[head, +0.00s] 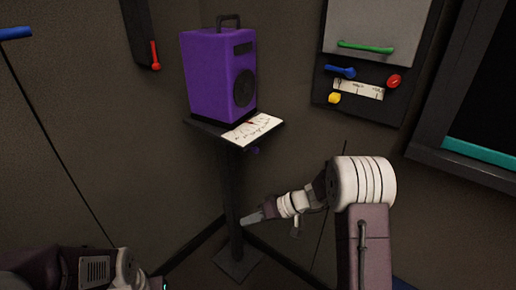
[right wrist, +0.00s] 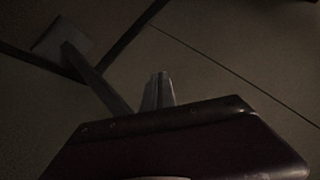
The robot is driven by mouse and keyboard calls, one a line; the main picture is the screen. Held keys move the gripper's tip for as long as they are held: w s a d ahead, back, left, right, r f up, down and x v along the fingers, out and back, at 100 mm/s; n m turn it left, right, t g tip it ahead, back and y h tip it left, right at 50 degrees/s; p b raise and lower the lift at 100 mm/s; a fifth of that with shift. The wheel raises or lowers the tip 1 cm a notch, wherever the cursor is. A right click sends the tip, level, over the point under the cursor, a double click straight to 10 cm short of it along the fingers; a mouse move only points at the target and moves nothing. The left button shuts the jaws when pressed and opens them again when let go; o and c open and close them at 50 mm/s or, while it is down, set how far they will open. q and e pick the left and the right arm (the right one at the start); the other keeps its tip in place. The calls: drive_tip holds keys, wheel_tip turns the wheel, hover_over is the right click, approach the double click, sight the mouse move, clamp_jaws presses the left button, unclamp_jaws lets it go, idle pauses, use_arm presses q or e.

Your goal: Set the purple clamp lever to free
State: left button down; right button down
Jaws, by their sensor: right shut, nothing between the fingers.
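A small purple piece (head: 254,150) shows under the right edge of the stand's shelf; it may be the purple clamp lever, but it is too small to tell its setting. My right gripper (head: 250,217) is shut and empty, low in front of the stand's post and well below the purple piece, apart from it. In the right wrist view its closed fingers (right wrist: 159,90) point toward the floor area by the post, with nothing between them. My left arm shows at the lower left of the head view, but its gripper is not visible.
A purple speaker-like box (head: 208,75) and a paper card (head: 252,129) sit on the dark shelf. The post (head: 231,190) stands on a flat base (head: 238,264). A wall panel (head: 361,90) with coloured handles hangs at right. A dark framed screen is farther right.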

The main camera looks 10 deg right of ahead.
drive_tip(key=w+d+r+n+t+y, duration=0.1)
drive_tip(key=w+r+t+y, duration=0.1)
drive_tip(key=w+r+t, duration=0.3)
drive_tip(key=w+d+r+n+t+y, duration=0.1)
drive_tip(key=w+d+r+t+y, duration=0.15)
drive_tip(key=r, duration=0.55)
drive_tip(key=w+d+r+m+t+h, duration=0.1)
drive_tip(key=w+d+m+t+h, duration=0.15)
drive_tip(key=d, duration=0.35)
drive_tip(key=w+d+r+m+t+h, duration=0.1)
drive_tip(key=d+m+t, duration=0.15)
drive_tip(key=d, duration=0.35)
drive_tip(key=w+a+f+b, duration=0.1)
drive_tip(key=w+a+b, duration=0.1)
drive_tip(key=w+a, duration=0.6)
drive_tip(key=shift+w+f+n+t, duration=0.2)
drive_tip(key=shift+w+n+t, duration=0.2)
drive_tip(key=shift+t, duration=0.05)
